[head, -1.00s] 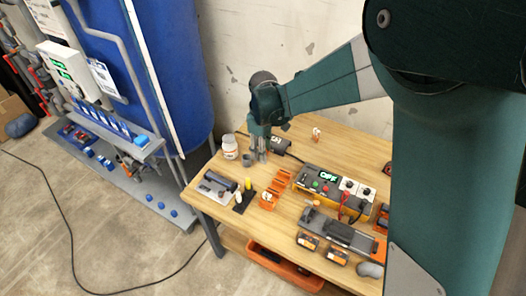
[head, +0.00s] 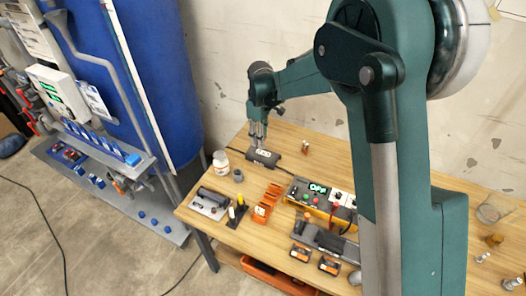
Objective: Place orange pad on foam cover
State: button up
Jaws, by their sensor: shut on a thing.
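My gripper (head: 258,144) points down at the back of the wooden table, over or just behind a black box with a pale top patch (head: 263,157). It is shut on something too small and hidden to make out. I cannot tell whether it touches the box. An orange tray (head: 267,202) with divided sections stands nearer the front, clear of my gripper. No separate orange pad can be told for sure, and I cannot tell which thing is the foam cover.
A white jar (head: 220,162) and a grey cup (head: 238,175) stand left of the black box. A control box with a lit display (head: 318,188) stands to the right. A small orange-and-white item (head: 305,146) is at the back. Open tabletop lies around it.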

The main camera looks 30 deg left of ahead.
jog(key=shift+w+a+r, duration=0.1)
jog(key=shift+w+r, duration=0.1)
jog(key=shift+w, duration=0.55)
jog(key=shift+w+a+r, duration=0.1)
jog(key=shift+w+r, duration=0.1)
jog(key=shift+w, duration=0.55)
send_over(263, 153)
jog(key=shift+f, duration=3.1)
jog(key=shift+f, duration=0.1)
jog(key=shift+f, duration=1.8)
jog(key=shift+f, duration=0.15)
jog(key=o, duration=0.7)
jog(key=shift+o, duration=0.3)
jog(key=shift+r, duration=0.2)
